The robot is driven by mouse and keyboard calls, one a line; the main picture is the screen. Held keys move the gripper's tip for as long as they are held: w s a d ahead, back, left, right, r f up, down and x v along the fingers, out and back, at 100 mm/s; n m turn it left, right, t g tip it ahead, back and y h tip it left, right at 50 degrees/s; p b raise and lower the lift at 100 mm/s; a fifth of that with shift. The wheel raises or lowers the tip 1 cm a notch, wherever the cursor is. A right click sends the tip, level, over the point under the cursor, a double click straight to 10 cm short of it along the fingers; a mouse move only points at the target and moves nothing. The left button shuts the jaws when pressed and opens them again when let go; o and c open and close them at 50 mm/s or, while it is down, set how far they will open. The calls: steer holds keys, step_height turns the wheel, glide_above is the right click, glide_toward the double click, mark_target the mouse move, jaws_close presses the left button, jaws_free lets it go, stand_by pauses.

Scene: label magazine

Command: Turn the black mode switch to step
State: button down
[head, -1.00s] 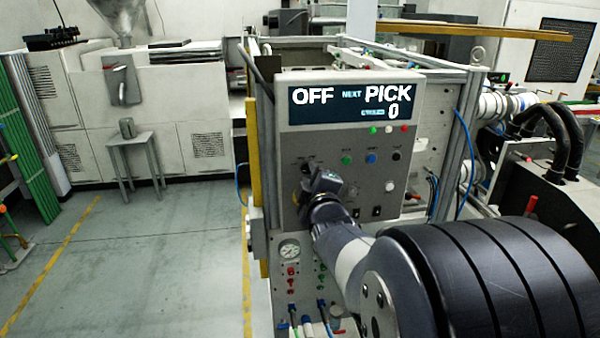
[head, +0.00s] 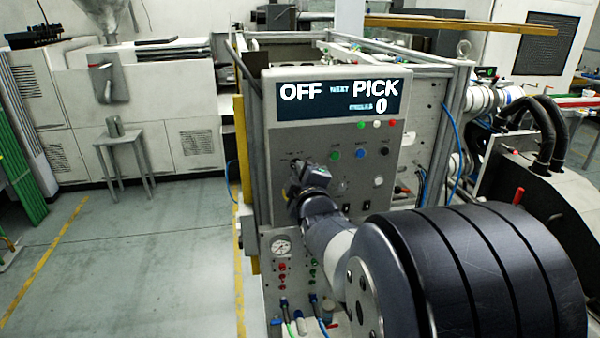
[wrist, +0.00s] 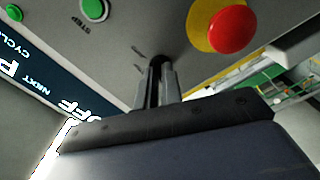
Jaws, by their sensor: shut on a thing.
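The black mode switch (wrist: 157,62) shows in the wrist view as a dark knob between my fingertips, on the grey control panel (head: 400,170). My gripper (wrist: 160,80) is shut on it; the fingers cover most of the knob, and I cannot read which mark it points to. In the head view my gripper (head: 299,178) is at the panel's left side, below the display (head: 335,101). The display reads OFF, NEXT PICK and 0.
In the wrist view a red mushroom button (wrist: 233,31) on a yellow ring is close right of my fingers. A green button (wrist: 94,9) labelled STEP is at upper left. A pressure gauge (head: 281,247) is below the panel. Open floor (head: 130,260) lies left.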

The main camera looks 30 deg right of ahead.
steer(key=shift+f+m+b, duration=0.15)
steer(key=shift+m+b, duration=0.15)
steer(key=shift+b, duration=0.15)
steer(key=m+b, duration=0.5)
steer(key=m, duration=0.7)
steer(key=shift+b, duration=0.3)
steer(key=shift+m, duration=2.5)
steer(key=c, duration=1.6)
jaws_free()
steer(key=shift+o, duration=0.2)
